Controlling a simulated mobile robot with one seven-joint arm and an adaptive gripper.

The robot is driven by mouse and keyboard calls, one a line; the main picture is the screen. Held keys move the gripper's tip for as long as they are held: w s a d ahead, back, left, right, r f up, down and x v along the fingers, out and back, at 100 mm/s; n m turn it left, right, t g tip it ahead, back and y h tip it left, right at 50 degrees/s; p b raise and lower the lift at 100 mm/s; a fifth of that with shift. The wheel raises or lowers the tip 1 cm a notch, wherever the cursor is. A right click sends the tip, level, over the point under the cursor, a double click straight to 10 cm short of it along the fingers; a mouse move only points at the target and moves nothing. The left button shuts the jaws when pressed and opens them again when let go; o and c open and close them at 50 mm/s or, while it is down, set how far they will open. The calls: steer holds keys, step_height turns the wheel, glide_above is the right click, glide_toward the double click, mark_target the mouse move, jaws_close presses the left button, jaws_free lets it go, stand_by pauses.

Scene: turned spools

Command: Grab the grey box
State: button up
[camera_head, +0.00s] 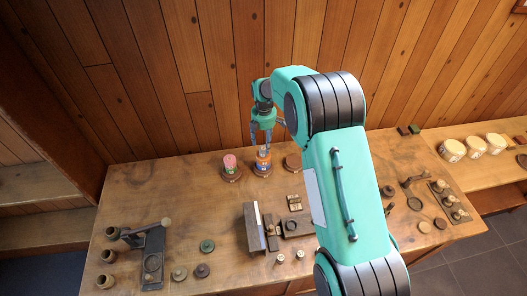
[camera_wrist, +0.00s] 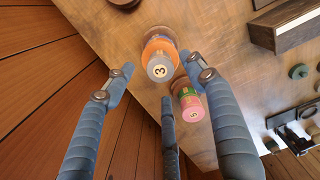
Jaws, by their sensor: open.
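The same box seems to show at the top right of the wrist view (camera_wrist: 292,28). My gripper (camera_head: 264,133) is at the back of the bench, above an orange-and-blue spool stack (camera_head: 263,160), well away from the box. In the wrist view my gripper (camera_wrist: 158,68) has its fingers spread, with the orange stack marked 3 beyond them and nothing held.
A pink-and-green stack (camera_head: 230,168) stands left of the orange one. A dark fixture (camera_head: 152,262) and small wooden cups (camera_head: 107,256) stand at the left. Small discs (camera_head: 207,246) lie in front. My arm hides part of the bench's right side. The wooden wall (camera_head: 215,75) rises behind.

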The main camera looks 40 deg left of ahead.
mark_target(264, 148)
steer(key=shift+f, duration=0.25)
steer(key=shift+f, duration=0.15)
steer(key=shift+w+f+p, duration=0.15)
steer(key=shift+f+p, duration=0.6)
steer(key=shift+f, duration=1.7)
steer(key=c, duration=1.1)
